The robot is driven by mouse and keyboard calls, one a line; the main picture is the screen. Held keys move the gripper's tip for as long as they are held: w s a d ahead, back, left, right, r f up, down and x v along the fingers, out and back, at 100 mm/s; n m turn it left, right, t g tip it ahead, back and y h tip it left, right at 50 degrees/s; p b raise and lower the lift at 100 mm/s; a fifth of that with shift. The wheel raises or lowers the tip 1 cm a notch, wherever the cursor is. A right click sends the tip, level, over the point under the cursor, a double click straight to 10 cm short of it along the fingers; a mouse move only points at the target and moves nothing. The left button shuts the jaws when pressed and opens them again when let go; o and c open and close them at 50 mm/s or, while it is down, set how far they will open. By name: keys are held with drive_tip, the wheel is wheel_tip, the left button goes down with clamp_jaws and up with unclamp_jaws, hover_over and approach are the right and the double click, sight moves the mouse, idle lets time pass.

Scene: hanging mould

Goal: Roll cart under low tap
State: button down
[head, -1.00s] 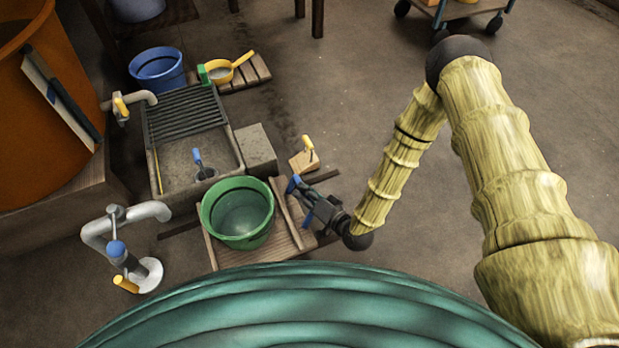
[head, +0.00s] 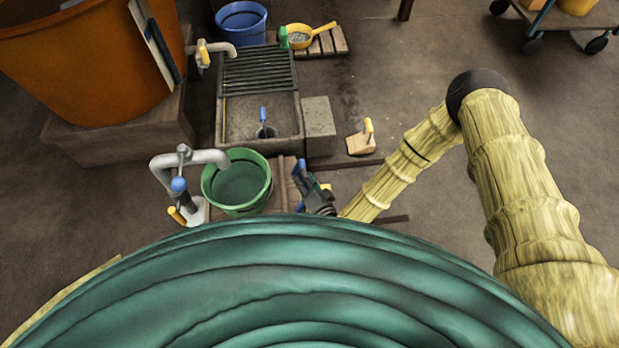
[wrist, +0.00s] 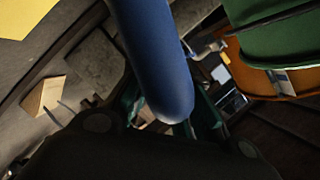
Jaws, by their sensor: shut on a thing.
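The low wooden cart (head: 283,181) shows beside and under a green bucket (head: 237,187); its front part is hidden by my green body. The low grey tap (head: 182,163), with a blue ball and a yellow lever, stands left of the bucket. Its spout end overlaps the bucket's left rim in the head view; the height gap cannot be judged. My gripper (head: 305,187) is at the cart's right side, shut on a blue handle. That handle (wrist: 155,60) fills the middle of the wrist view, where the green bucket (wrist: 278,42) also shows at upper right.
A stone sink (head: 262,118) with a drain rack and a concrete block (head: 318,126) stand just behind the cart. A wooden wedge (head: 361,143) lies to the right. An orange tub (head: 85,65) is at left. Open floor lies right of my arm.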

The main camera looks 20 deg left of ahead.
sight(308, 190)
drive_tip(key=shift+s+a, duration=0.25)
drive_tip(key=shift+a, duration=0.1)
drive_tip(key=c, duration=1.3)
unclamp_jaws()
drive_tip(key=shift+d, duration=0.15)
drive_tip(key=shift+d, duration=0.15)
drive_tip(key=shift+v, duration=3.55)
